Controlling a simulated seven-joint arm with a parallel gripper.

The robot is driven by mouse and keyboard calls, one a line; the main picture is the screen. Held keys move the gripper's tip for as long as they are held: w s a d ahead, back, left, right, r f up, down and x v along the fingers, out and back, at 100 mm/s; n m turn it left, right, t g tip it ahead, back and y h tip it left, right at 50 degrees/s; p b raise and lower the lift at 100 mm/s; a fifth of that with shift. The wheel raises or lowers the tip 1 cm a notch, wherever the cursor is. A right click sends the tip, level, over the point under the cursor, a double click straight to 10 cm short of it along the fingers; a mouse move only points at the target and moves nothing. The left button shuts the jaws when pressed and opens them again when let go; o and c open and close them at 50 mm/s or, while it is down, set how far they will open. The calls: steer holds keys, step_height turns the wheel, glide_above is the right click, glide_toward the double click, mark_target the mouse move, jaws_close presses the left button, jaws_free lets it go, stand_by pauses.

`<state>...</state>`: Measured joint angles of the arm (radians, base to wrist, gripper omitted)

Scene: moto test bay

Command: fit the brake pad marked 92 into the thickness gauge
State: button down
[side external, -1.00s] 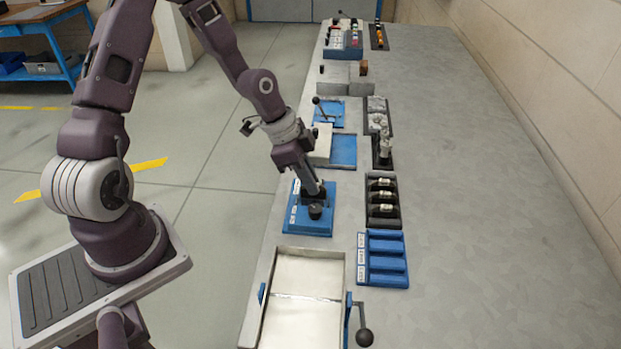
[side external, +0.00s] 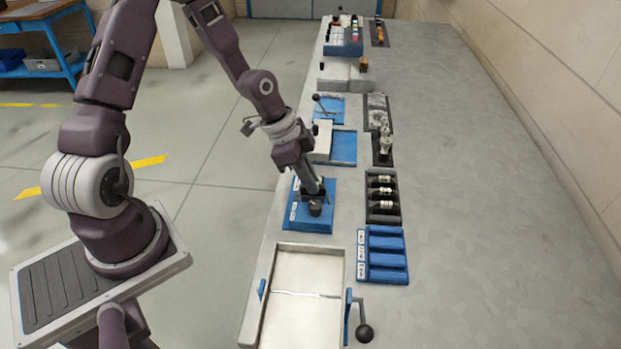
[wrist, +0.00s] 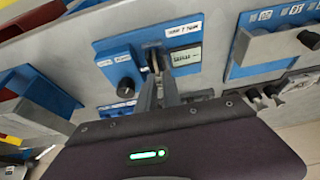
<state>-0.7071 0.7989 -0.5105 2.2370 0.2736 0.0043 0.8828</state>
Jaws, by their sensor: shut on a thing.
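The thickness gauge is a blue plate (side external: 295,217) with a black knob and white labels, on the bench in front of my arm. In the wrist view the gauge (wrist: 110,64) shows a small display and a dark upright fixture. My gripper (side external: 318,192) is low over the gauge. In the wrist view my gripper (wrist: 158,72) has its fingers close together at the fixture, shut on a brake pad. The pad is mostly hidden and its marking cannot be read. Several dark pieces with pale labels lie in a black rack (side external: 398,212) right of the gauge.
A blue slotted rack (side external: 387,268) stands nearer the camera, beside a pale tray (side external: 305,270) with a black-knobbed lever (side external: 364,333). A blue and white fixture (side external: 343,150) lies beyond the gauge. The bench's right side is clear.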

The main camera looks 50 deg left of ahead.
steer(key=c, duration=1.4)
jaws_free()
steer(key=shift+c, duration=0.2)
steer(key=shift+r, duration=3.5)
steer(key=s+d+r+n+t+y, duration=0.1)
steer(key=s+r+n, duration=0.3)
steer(key=s+r, duration=0.4)
steer(key=s+d+r+n+t+y, duration=0.1)
steer(key=s+d+r+n+y, duration=0.1)
steer(key=s+r+n, duration=0.3)
steer(key=s+d+r, duration=0.1)
steer(key=s+r, duration=0.3)
steer(key=s, duration=0.4)
steer(key=shift+s+r, duration=0.3)
steer(key=shift+s, duration=0.05)
